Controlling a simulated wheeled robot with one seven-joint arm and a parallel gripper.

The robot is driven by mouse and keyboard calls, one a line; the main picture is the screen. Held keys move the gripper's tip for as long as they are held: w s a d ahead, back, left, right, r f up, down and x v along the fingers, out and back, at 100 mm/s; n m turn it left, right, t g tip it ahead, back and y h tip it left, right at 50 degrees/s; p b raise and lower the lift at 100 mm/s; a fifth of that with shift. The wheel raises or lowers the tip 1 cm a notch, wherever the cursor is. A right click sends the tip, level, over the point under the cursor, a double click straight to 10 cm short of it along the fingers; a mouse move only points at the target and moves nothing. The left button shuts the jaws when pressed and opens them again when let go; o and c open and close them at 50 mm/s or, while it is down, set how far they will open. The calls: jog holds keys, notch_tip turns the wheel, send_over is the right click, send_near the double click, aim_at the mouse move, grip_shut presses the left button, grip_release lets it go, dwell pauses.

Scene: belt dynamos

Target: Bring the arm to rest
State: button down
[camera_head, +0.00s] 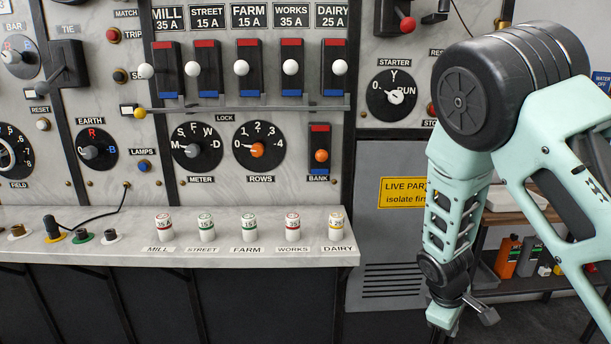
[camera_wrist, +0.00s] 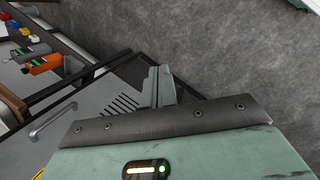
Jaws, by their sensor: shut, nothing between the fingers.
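My arm is bent in front of the panel's right side in the head view, with its forearm hanging down.
A switchboard with levers and dials stands at left, above a grey ledge (camera_head: 100,222) bearing several labelled fuses (camera_head: 248,226). A grey cabinet (camera_head: 385,240) with a yellow sign stands behind my arm. A shelf with orange and grey bottles (camera_head: 507,256) is at right.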

jog(key=s+a+r+m+y+p, duration=0.1)
jog(key=s+a+r+y, duration=0.1)
jog(key=s+a+r, duration=0.45)
jog(key=s+a+r+y+p, duration=0.2)
jog(key=s+a+r, duration=0.2)
jog(key=a+r, duration=0.4)
jog(key=s+a+r, duration=0.2)
jog(key=s+r, duration=0.2)
jog(key=s, duration=0.3)
jog(key=s+a+r+p, duration=0.1)
jog(key=s+a+r, duration=0.2)
jog(key=s+r, duration=0.2)
jog(key=shift+s+a+g, duration=0.35)
jog(key=shift+s+g, duration=0.05)
jog(key=shift+s, duration=0.7)
